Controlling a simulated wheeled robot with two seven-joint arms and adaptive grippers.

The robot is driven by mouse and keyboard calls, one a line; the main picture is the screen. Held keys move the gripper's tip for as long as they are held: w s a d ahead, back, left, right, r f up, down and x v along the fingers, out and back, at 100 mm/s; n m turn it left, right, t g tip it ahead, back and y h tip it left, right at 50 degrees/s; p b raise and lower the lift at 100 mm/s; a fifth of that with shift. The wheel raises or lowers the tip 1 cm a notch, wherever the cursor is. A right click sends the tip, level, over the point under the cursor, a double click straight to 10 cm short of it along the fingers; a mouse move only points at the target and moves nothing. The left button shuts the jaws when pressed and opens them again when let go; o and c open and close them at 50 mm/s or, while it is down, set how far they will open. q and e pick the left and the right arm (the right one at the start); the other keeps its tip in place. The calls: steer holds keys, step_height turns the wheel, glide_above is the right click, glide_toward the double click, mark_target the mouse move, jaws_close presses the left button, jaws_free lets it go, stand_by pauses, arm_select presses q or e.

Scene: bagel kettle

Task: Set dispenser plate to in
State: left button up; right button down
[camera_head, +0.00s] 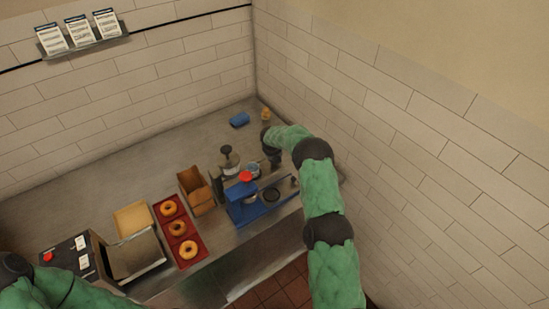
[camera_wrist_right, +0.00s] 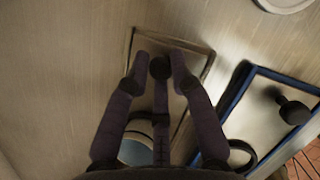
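A blue machine with a red knob (camera_head: 246,177) stands at the counter's front edge. Its low blue-edged base (camera_head: 262,212) carries a dark round part (camera_head: 271,195). A blue-edged plate (camera_wrist_right: 262,120) with a black knob (camera_wrist_right: 291,110) shows at right in the right wrist view; I cannot tell whether it is the dispenser plate or which position it is in. My right gripper (camera_head: 272,160) points down behind the blue machine. In the wrist view its fingers (camera_wrist_right: 160,65) are apart and empty, above a shallow rectangular tray (camera_wrist_right: 209,65). My left gripper is out of view.
A round container (camera_wrist_right: 136,145) is partly hidden by my fingers. Left of the machine are a brown box (camera_head: 197,190), a red tray (camera_head: 188,252) with bagels and a dark appliance (camera_head: 70,250). A blue item (camera_head: 239,120) lies near the back corner. Tiled walls bound the counter.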

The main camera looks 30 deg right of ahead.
mark_target(262, 167)
steer(key=a, duration=0.2)
steer(key=a+b, duration=0.1)
steer(key=a, duration=0.1)
steer(key=a+b, duration=0.1)
steer(key=a, duration=0.2)
steer(key=shift+s+r, duration=0.15)
steer(key=shift+s, duration=0.1)
steer(key=c, duration=1.1)
jaws_free()
steer(key=v, duration=1.2)
steer(key=shift+a, duration=0.1)
